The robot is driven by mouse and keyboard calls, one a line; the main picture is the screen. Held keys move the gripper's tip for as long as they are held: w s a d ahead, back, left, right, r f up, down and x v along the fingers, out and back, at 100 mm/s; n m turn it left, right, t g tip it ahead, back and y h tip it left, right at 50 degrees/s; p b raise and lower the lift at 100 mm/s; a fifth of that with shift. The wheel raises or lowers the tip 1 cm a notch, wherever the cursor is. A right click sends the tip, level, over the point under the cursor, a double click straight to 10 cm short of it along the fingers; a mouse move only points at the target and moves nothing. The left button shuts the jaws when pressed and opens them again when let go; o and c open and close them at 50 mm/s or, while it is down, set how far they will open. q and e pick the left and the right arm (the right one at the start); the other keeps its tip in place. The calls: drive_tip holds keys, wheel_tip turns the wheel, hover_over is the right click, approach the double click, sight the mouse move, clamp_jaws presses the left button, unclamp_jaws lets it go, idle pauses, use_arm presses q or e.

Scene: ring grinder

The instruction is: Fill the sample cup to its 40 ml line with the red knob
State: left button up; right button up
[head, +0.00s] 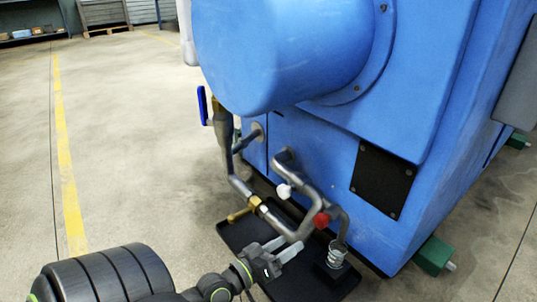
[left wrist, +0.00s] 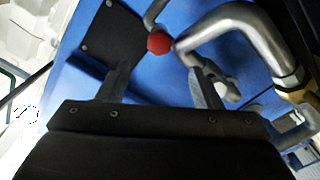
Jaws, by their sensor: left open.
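The red knob (head: 321,219) sits on the grey pipework low on the blue machine. It also shows in the left wrist view (left wrist: 160,43), ahead of and between my fingers. My left gripper (head: 284,246) is open and empty, just below and left of the knob in the head view, apart from it. The small clear sample cup (head: 337,258) appears to stand under the end of the bent spout, on a black block. Its marks and fill level are too small to read. My right gripper is not in view.
A white knob (head: 284,191) and a brass fitting (head: 255,203) are on the pipes near my left gripper. A blue handle (head: 203,105) is higher up. The black base plate (head: 232,236) lies beneath. The blue machine (head: 420,90) blocks the right; floor on the left is clear.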

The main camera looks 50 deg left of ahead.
use_arm(q)
drive_tip(key=s, duration=0.2)
drive_tip(key=s+b, duration=0.1)
drive_tip(key=s, duration=0.2)
drive_tip(key=shift+a, duration=0.2)
drive_tip(key=shift+w, duration=0.1)
